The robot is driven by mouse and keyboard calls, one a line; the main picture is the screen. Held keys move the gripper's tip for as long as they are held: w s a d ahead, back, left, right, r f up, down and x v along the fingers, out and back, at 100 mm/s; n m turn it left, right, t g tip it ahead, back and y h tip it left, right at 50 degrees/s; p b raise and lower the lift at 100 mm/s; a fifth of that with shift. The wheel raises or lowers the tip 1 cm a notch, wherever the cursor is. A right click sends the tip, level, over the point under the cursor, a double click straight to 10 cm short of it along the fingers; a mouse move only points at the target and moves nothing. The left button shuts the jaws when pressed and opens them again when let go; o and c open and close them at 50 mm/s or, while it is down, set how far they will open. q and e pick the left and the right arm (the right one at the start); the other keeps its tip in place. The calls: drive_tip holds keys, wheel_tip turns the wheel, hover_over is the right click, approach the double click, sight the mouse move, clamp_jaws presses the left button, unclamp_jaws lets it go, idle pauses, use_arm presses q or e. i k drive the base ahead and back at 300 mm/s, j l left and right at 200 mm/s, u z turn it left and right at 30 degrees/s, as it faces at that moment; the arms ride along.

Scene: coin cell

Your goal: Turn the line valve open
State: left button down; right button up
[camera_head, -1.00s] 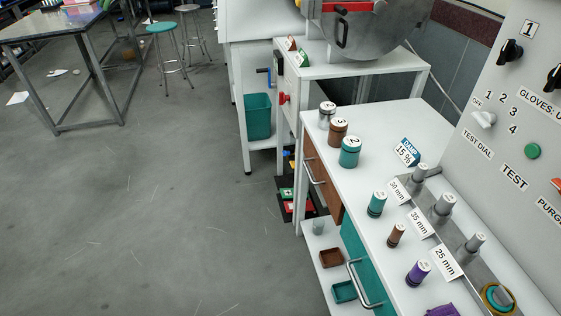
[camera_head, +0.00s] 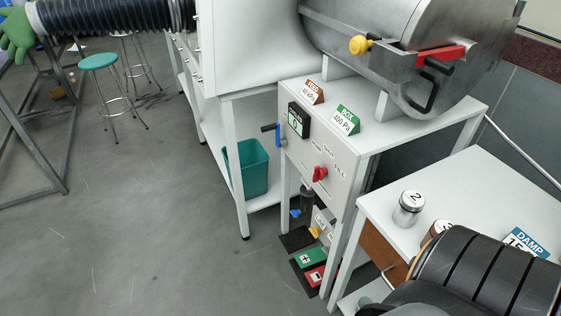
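I cannot read a line valve label in the head view. A lever with a blue body and dark handle (camera_head: 278,134) sticks out of the left side of the white control cabinet. A red knob (camera_head: 320,174) is on the cabinet's front panel. Small blue (camera_head: 296,213) and yellow (camera_head: 314,232) fittings sit low under the cabinet beside a dark cylinder. Which of these is the line valve I cannot tell. Neither gripper's fingers show. A black ribbed part, probably my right arm, fills the lower right corner and covers part of the white bench.
A teal bin (camera_head: 248,168) stands on a low shelf left of the cabinet. Green (camera_head: 309,258) and red (camera_head: 315,277) pedals lie on the floor below it. A silver weight (camera_head: 408,209) stands on the bench. A teal stool (camera_head: 98,62) is farther left. The grey floor in front is clear.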

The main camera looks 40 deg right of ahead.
sight(314, 231)
drive_tip(key=i+j+z, duration=0.1)
drive_tip(key=i+z, duration=0.25)
drive_tip(key=i, duration=0.2)
drive_tip(key=i+j+z, duration=0.3)
drive_tip(key=i, duration=0.2)
drive_tip(key=i+j+z, duration=0.35)
drive_tip(key=i, duration=0.15)
